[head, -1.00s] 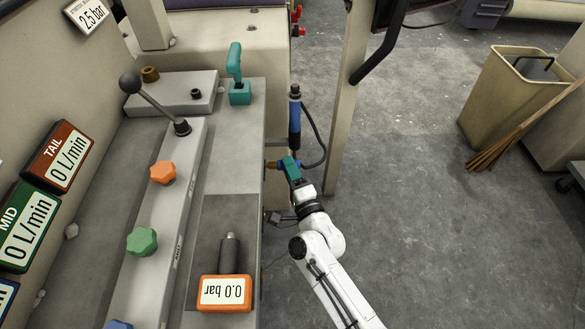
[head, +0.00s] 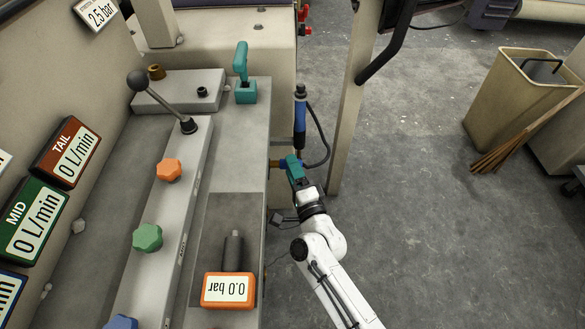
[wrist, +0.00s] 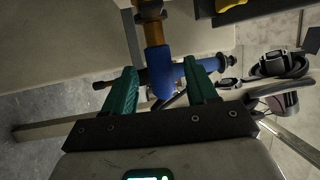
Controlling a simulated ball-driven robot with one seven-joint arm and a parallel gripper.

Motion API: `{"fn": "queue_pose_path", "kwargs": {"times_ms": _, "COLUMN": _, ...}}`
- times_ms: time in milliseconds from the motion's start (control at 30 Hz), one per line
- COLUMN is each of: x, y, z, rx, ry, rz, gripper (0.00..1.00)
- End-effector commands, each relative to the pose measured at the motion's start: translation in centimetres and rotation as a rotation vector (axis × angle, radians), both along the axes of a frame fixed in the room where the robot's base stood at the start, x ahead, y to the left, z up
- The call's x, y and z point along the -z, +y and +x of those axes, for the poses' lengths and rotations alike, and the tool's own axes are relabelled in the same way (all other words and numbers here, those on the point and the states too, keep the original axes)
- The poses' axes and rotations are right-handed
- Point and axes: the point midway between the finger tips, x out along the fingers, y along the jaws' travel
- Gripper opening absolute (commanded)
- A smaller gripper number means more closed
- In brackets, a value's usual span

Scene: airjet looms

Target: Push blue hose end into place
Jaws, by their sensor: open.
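A blue hose end (wrist: 160,80) shows in the wrist view between the teal fingers of my gripper (wrist: 161,78). The fingers are open, one on each side of it, and I cannot tell whether either touches it. A brass fitting (wrist: 155,33) sits directly above the blue part in that view; any gap between them is not clear. In the head view my gripper (head: 292,168) is beside the right side of the grey panel. The brass fitting (head: 276,164) juts from that side, and my gripper hides the hose end there.
A blue cylindrical tool (head: 300,120) with a black hose (head: 325,140) stands just beyond my gripper. A beige post (head: 345,130) rises to the right. The panel carries an orange gauge (head: 229,290) and a teal lever (head: 242,75). Open floor lies farther right.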

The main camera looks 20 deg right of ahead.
Motion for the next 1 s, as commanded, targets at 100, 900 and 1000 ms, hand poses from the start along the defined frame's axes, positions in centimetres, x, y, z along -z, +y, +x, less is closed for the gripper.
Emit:
{"fn": "queue_pose_path", "kwargs": {"times_ms": 100, "x": 0.3, "y": 0.0, "z": -1.7, "rx": -0.001, "ry": 0.003, "rz": 0.0, "gripper": 0.57}}
{"fn": "queue_pose_path", "kwargs": {"times_ms": 900, "x": 1.3, "y": -0.4, "z": -10.2, "rx": 0.0, "ry": -0.002, "rz": 0.0, "gripper": 0.57}}
{"fn": "queue_pose_path", "kwargs": {"times_ms": 1000, "x": 1.3, "y": -0.4, "z": -10.1, "rx": 0.0, "ry": -0.001, "rz": 0.0, "gripper": 0.57}}
